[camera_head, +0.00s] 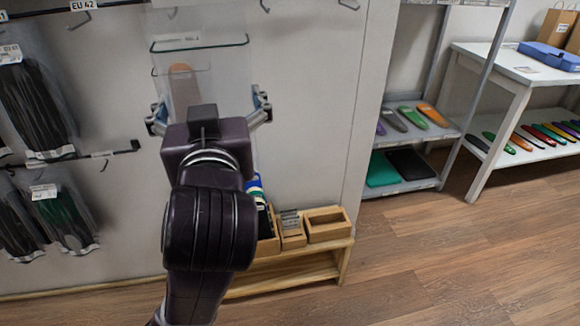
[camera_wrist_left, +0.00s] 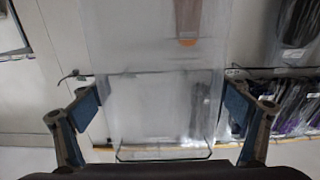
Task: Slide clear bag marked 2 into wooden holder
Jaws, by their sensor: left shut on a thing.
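My left gripper (camera_head: 209,112) is in front of the wall in the head view, its two fingers wide apart on either side of a clear bag (camera_head: 223,72). It is shut on the bag's side edges. A tan insole (camera_head: 184,88) shows inside the bag. In the left wrist view the clear bag (camera_wrist_left: 150,105) spans between the fingers. I cannot read a number 2 on it. Wooden holders (camera_head: 328,226) stand on a low wooden bench at the lower middle, below and right of the gripper. My arm hides part of them. My right gripper is not in view.
Bagged dark insoles (camera_head: 32,105) hang from wall hooks at the left. A shelf rack (camera_head: 410,184) with insoles stands right of the wall. A white table (camera_head: 505,65) holds a blue case (camera_head: 549,57) at the far right. The wooden floor (camera_head: 450,270) is clear.

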